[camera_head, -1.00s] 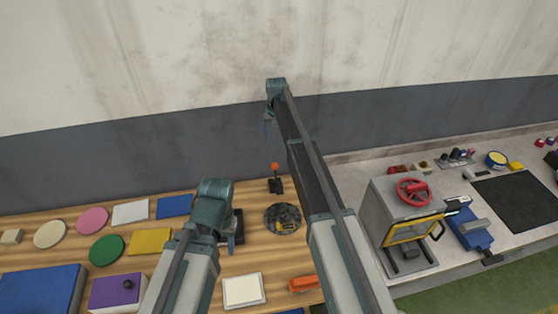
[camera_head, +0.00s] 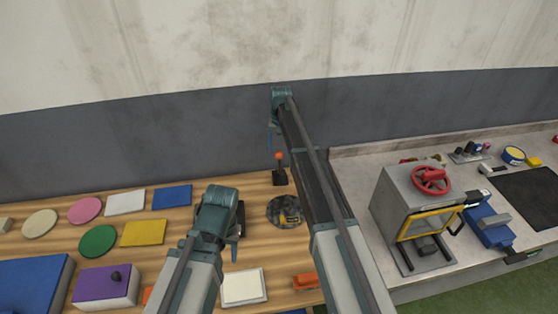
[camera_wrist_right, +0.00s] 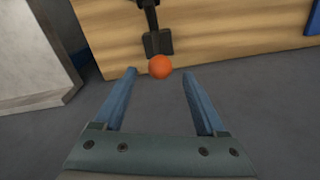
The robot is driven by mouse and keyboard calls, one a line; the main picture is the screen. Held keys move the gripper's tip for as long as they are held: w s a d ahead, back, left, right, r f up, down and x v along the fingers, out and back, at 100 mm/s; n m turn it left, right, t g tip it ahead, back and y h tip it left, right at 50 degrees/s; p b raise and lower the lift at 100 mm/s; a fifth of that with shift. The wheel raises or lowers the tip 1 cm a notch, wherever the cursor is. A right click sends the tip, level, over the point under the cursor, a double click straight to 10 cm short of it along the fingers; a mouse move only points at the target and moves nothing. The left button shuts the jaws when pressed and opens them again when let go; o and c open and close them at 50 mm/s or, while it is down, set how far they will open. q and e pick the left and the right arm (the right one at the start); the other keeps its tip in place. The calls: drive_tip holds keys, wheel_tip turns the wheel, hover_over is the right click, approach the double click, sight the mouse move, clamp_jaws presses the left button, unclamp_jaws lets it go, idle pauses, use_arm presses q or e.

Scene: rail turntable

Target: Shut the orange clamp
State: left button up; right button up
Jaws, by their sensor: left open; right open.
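A black lever with an orange ball knob (camera_head: 279,156) stands upright on a dark base on the wooden table. The knob also shows in the right wrist view (camera_wrist_right: 160,67), between and just beyond my fingertips. A low orange piece (camera_head: 305,282) lies at the table's front right, partly hidden by my right arm. I cannot tell for sure which one is the clamp. My right gripper (camera_head: 269,139) is open and empty, fingers down, above the knob in the head picture. My left gripper (camera_head: 234,252) is open over the table, left of the orange piece.
A dark round turntable (camera_head: 284,212) with a yellow mark sits before the lever. Coloured plates and a purple box (camera_head: 107,287) with a black knob fill the left. A grey box with a red handwheel (camera_head: 431,180) stands on the right counter. The wall is behind.

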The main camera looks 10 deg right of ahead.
sight(279, 152)
wheel_tip(279, 152, down, 3)
drive_tip(key=shift+f+b, duration=0.15)
drive_tip(key=shift+b, duration=0.9)
use_arm(q)
wheel_tip(279, 152, down, 3)
drive_tip(key=shift+f, duration=0.1)
use_arm(e)
clamp_jaws()
idle(0.4)
